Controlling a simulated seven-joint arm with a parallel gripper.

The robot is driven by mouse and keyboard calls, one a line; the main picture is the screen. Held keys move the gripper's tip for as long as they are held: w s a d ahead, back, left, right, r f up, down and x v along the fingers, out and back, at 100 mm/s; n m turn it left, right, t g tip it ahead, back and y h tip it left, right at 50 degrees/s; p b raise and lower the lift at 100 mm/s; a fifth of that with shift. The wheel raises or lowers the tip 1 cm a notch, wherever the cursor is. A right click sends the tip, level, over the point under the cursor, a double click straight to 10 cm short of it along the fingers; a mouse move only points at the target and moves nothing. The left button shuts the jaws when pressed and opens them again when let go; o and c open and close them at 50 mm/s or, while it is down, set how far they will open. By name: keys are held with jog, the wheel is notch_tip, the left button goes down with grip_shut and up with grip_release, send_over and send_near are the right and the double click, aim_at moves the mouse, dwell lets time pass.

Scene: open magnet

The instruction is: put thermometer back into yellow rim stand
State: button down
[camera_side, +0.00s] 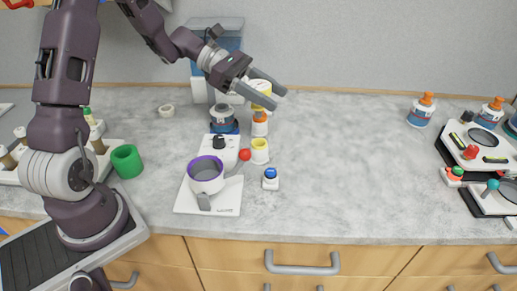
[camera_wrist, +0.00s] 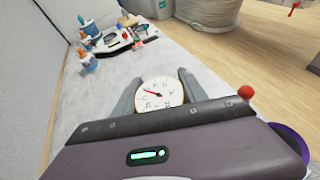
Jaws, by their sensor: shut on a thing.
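In the wrist view the thermometer (camera_wrist: 161,94) sits between the fingers of my gripper (camera_wrist: 160,100), face toward the camera. In the side view the thermometer (camera_side: 261,86) shows yellow and white behind the fingers of my gripper (camera_side: 266,84), raised above the counter's back. The gripper is shut on it. The yellow rim stand (camera_side: 260,152), a small white cup with a yellow rim, stands upright on the counter below and apart from the gripper. Its opening looks empty.
A purple-rimmed pot (camera_side: 206,178) on a white device with a red ball (camera_side: 245,154) stands left of the stand. An orange-topped container (camera_side: 260,127) is just behind it; a small blue-topped bottle (camera_side: 270,178) is in front. The counter's middle right is clear.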

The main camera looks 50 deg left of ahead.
jog(key=shift+m, duration=0.3)
jog(key=f, duration=1)
jog(key=shift+s+d+f, duration=0.1)
jog(key=shift+s+d, duration=0.1)
jog(key=shift+d, duration=0.15)
jog(key=c, duration=0.6)
grip_release()
jog(key=shift+f+g, duration=0.1)
jog(key=shift+g, duration=0.2)
